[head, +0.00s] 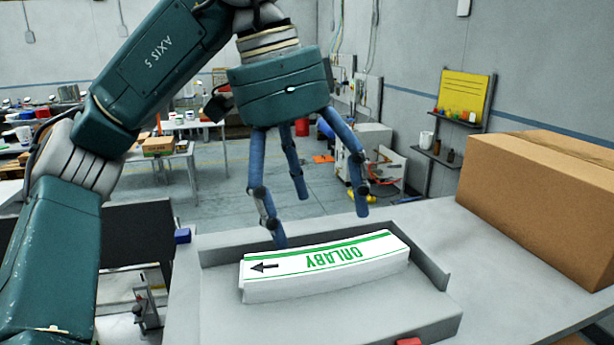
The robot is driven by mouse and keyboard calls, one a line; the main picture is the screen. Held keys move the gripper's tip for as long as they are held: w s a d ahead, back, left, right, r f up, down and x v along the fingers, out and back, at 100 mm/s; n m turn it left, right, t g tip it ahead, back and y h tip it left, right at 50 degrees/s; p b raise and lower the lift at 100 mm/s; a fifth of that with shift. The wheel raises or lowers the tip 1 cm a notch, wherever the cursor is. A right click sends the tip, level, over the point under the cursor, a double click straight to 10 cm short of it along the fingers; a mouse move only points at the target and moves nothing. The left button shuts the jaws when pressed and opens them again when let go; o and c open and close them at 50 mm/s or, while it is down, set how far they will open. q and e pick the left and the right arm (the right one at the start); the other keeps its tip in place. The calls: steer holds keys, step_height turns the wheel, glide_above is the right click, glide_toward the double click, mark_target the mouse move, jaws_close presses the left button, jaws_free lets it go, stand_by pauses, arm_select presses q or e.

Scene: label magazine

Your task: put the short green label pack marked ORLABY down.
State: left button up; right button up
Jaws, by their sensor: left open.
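The ORLABY label pack (325,268) is a short, slightly curved white stack with green stripes, green lettering and a black arrow pointing left. It lies in the shallow grey tray (437,268) on the table, towards the tray's back. My left gripper (312,222) hangs above and behind the pack with its blue fingers spread wide. It is open and holds nothing. One finger's tip is close to the pack's back left edge; I cannot tell whether it touches. My right gripper is not in view.
A large cardboard box (545,200) stands on the grey table (515,285) at the right. A small red item (408,342) shows at the tray's front edge. A small blue item (182,236) is at the table's left edge. The table between tray and box is clear.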

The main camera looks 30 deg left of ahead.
arm_select(q)
steer(key=v, duration=0.3)
steer(key=shift+s+r+p, duration=0.1)
steer(key=shift+r+p, duration=0.15)
steer(key=shift+p, duration=0.15)
